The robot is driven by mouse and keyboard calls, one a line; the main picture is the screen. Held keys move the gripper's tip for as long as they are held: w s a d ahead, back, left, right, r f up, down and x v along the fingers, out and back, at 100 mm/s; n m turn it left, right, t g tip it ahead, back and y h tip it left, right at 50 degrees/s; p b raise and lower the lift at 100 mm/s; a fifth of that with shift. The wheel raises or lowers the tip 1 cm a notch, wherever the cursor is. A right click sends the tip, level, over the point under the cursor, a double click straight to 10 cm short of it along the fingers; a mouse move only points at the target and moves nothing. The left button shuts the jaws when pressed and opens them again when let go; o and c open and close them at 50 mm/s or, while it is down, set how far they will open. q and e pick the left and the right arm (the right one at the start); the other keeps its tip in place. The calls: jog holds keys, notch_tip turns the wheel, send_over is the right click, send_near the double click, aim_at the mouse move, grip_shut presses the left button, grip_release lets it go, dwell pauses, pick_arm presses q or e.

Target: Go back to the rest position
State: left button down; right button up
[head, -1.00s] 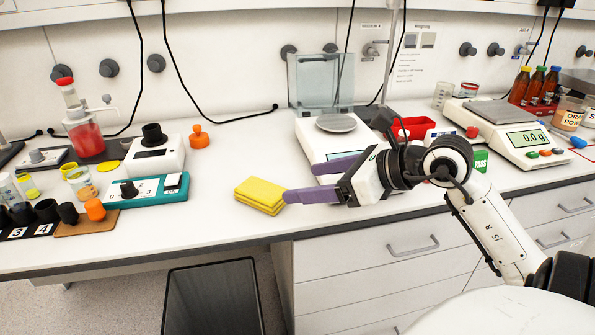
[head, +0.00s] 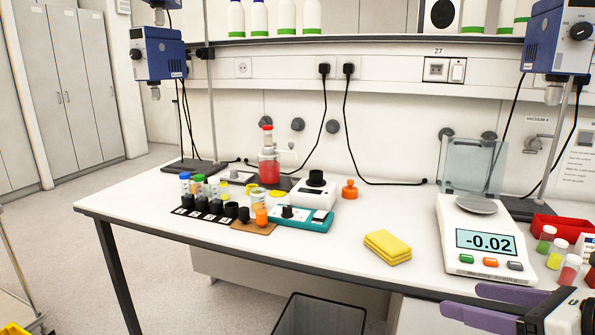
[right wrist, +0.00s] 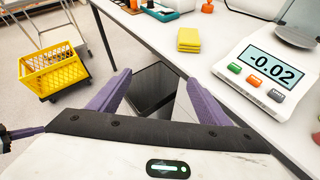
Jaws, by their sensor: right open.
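My right gripper (head: 497,306) is low at the right of the head view, in front of the bench edge. In the right wrist view its two purple fingers (right wrist: 152,95) are spread apart with nothing between them. A dark bin (right wrist: 152,88) on the floor shows beyond them. The gripper touches nothing that I can see.
The white bench (head: 330,255) holds a yellow sponge stack (head: 387,247), a balance (head: 486,242) reading -0.02, a sample rack (head: 210,215) and several small vials at the right. The bin (head: 318,315) stands below the front edge. A yellow crate (right wrist: 55,72) sits left.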

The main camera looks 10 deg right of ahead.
jog(key=w+a+f+m+t+y, duration=0.3)
jog(key=a+m+t+y, duration=0.35)
jog(key=m, duration=0.65)
jog(key=s+a+f+m+g+h, duration=0.15)
jog(key=f+m+h, duration=0.35)
jog(key=f+m, duration=0.5)
jog(key=s+a+f+m+g+h, duration=0.1)
jog(key=s+f+m+g+h, duration=0.15)
jog(key=f+m+h, duration=0.5)
pick_arm(q)
jog(key=shift+w+r, duration=0.2)
jog(key=shift+w, duration=1.05)
pick_arm(e)
jog(key=s+a+f+m+g+y, duration=0.2)
jog(key=s+a+f, duration=0.2)
jog(key=f, duration=0.4)
jog(key=s+a+f+m+g+y, duration=0.1)
jog(key=s+a+f+m+g, duration=0.2)
jog(key=s+a+f, duration=0.2)
notch_tip(320, 180, down, 4)
jog(key=shift+s+a+r+m+y, duration=0.15)
jog(key=shift+s+a+m+y, duration=0.1)
jog(key=shift+a+m+y, duration=0.25)
jog(key=shift+g, duration=0.25)
